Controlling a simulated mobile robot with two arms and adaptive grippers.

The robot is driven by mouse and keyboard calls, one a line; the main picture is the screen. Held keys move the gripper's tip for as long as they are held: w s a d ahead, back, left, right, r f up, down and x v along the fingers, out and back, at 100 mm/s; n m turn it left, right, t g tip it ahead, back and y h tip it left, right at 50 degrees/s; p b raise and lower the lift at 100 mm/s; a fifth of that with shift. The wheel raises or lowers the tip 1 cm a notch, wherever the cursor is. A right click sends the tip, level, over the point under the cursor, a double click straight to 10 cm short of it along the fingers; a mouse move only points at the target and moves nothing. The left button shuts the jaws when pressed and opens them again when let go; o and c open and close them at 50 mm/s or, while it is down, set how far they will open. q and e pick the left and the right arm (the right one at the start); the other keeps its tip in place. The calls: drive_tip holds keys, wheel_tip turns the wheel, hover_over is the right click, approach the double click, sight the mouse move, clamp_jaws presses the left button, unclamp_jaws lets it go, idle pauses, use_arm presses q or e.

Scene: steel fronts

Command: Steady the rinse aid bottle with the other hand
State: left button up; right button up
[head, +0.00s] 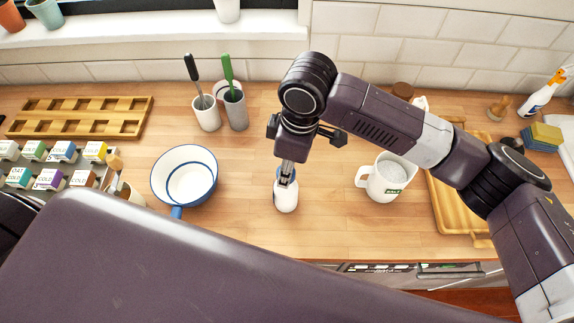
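The rinse aid bottle (286,196), white with some blue near its top, stands upright on the wooden counter near its front edge. My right gripper (286,175) reaches down from above with its fingertips at the bottle's top. The fingers overlap the cap, so I cannot tell whether they are shut on it or only beside it. My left gripper is not in view.
A white pan with a blue rim (185,175) stands left of the bottle, a white mug (386,178) right. Utensil holders (235,110) stand behind. Labelled boxes (48,179) and a wooden rack (80,117) are farther left. Counter beside the bottle is clear.

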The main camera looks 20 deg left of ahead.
drive_tip(key=shift+f, duration=0.15)
drive_tip(key=o, duration=0.9)
drive_tip(key=shift+c, duration=0.2)
